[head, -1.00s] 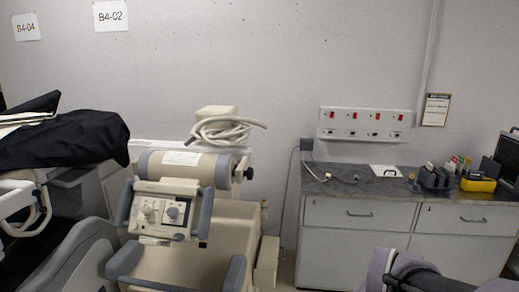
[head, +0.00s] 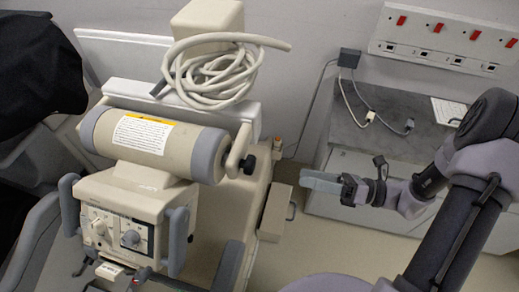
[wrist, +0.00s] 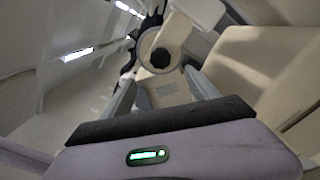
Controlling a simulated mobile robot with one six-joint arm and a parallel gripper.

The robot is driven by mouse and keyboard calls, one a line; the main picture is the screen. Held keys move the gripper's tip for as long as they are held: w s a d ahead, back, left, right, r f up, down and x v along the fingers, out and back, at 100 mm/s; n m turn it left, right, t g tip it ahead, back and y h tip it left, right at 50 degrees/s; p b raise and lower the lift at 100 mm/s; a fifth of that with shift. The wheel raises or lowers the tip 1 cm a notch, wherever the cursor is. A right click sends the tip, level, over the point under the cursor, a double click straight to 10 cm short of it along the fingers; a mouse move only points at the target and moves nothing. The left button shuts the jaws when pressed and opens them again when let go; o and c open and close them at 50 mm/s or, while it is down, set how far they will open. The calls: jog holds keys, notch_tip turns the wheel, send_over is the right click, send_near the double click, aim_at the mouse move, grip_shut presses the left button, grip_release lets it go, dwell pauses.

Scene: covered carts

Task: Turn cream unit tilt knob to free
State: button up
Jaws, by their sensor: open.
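The cream unit (head: 133,195) stands left of centre in the head view, with a cream and grey cylinder (head: 150,140) on top. A black tilt knob (head: 248,164) sticks out of the cylinder's right end, beside a cream bracket. In the wrist view a round dark knob (wrist: 160,57) on a cream arm lies ahead, just beyond the fingertips. My gripper (head: 308,182) is to the right of the knob, pointing left, with a clear gap between them. In the wrist view my gripper (wrist: 160,88) has its fingers apart and nothing between them. The knob's markings cannot be read.
A coiled pale hose (head: 212,75) lies on top of the unit. A front panel with dials (head: 130,238) faces left of centre. A grey counter (head: 375,125) with cables is behind my arm. Black cloth (head: 35,70) covers something at far left.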

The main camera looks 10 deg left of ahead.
aim_at(255, 166)
jog(key=a, duration=1.3)
jog(key=shift+w+a+b, duration=0.2)
jog(key=shift+w+b, duration=0.1)
jog(key=shift+w, duration=0.1)
jog(key=shift+w+a, duration=0.15)
jog(key=shift+a, duration=0.45)
jog(key=c, duration=1.4)
jog(key=shift+o, duration=0.2)
